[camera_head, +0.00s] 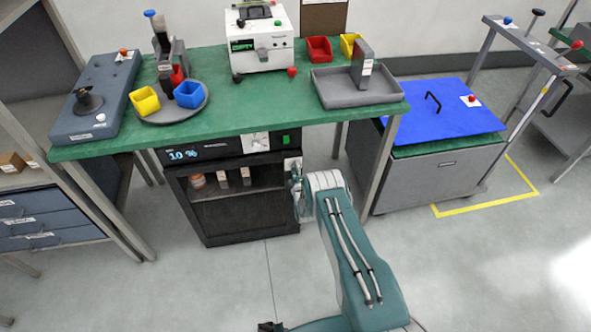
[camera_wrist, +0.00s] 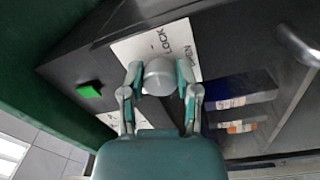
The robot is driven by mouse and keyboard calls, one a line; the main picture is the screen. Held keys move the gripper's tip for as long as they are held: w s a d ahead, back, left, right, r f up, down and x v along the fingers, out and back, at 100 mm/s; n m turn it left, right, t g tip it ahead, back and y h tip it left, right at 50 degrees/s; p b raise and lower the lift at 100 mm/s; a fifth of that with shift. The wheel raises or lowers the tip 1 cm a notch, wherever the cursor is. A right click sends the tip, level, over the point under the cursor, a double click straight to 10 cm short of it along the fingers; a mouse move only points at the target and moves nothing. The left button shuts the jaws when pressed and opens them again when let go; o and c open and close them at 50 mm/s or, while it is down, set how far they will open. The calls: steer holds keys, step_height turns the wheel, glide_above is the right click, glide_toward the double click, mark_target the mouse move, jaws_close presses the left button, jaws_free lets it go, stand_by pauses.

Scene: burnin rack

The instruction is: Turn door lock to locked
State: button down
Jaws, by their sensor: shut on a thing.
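The lock knob (camera_wrist: 160,77) is a round grey knob on a white label plate (camera_wrist: 137,47) in the wrist view. The plate reads "LOCK" and "OPEN". My gripper (camera_wrist: 160,78) has its two fingers closed on opposite sides of the knob. The knob's pointer is hidden, so I cannot tell which word it faces. In the head view my gripper (camera_head: 298,187) is at the upper right front of the black cabinet (camera_head: 250,215) under the green bench. The knob is hidden there by my gripper.
A green button (camera_wrist: 89,90) and a grey bar handle (camera_wrist: 298,45) are near the knob.

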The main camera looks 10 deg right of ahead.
steer(key=shift+a+n, duration=0.2)
steer(key=shift+n, duration=0.7)
steer(key=shift+f, duration=0.1)
steer(key=shift+c, duration=1.7)
jaws_free()
steer(key=shift+a, duration=0.1)
steer(key=shift+s, duration=0.1)
steer(key=shift+s, duration=0.35)
steer(key=s, duration=1.1)
steer(key=shift+f, duration=0.3)
